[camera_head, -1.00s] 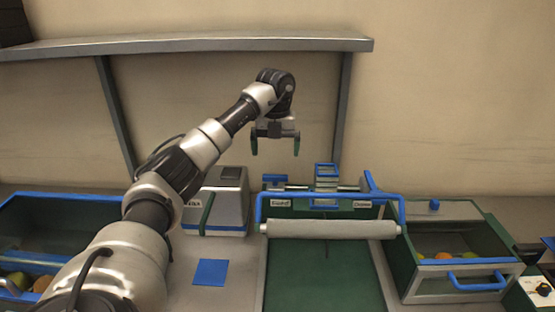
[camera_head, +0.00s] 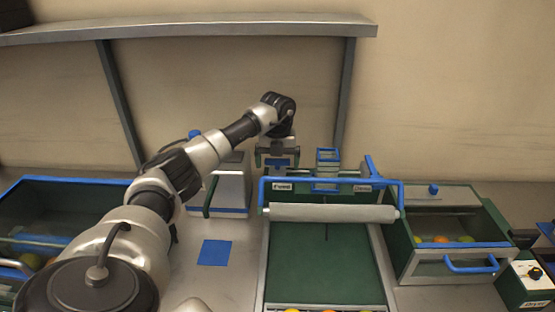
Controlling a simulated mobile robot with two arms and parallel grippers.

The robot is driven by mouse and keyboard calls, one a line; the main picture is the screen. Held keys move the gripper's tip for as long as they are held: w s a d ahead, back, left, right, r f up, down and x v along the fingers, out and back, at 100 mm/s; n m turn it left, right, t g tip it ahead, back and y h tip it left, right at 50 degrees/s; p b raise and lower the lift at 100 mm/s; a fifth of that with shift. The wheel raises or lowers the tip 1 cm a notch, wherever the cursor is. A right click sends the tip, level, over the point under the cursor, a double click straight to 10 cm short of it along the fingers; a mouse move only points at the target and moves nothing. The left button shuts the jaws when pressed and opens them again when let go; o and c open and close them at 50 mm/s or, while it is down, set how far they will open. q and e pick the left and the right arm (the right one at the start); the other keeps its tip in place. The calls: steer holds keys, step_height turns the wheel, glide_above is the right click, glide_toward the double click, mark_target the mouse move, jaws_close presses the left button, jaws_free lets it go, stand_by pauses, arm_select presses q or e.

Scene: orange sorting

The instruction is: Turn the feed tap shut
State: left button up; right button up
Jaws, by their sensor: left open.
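My left gripper (camera_head: 277,165) is open, fingers pointing down, at the back of the sorting station. A blue part (camera_head: 283,163), seemingly the feed tap's handle, shows between its fingers and is partly hidden by the gripper. I cannot tell whether the fingers touch it. A label (camera_head: 282,187) that seems to read "Feed" is on the panel just below. My right gripper is not in view.
A blue rail and pale roller (camera_head: 332,212) cross the green lane (camera_head: 325,262), with oranges at its near end. Right are a fruit bin (camera_head: 452,266) and a knob box (camera_head: 528,285). Left are a blue-rimmed crate (camera_head: 75,181) and blue mat (camera_head: 214,252). A shelf (camera_head: 190,30) hangs above.

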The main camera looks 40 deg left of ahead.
arm_select(q)
steer(key=shift+f, duration=0.1)
steer(key=shift+c, duration=0.5)
steer(key=c, duration=0.8)
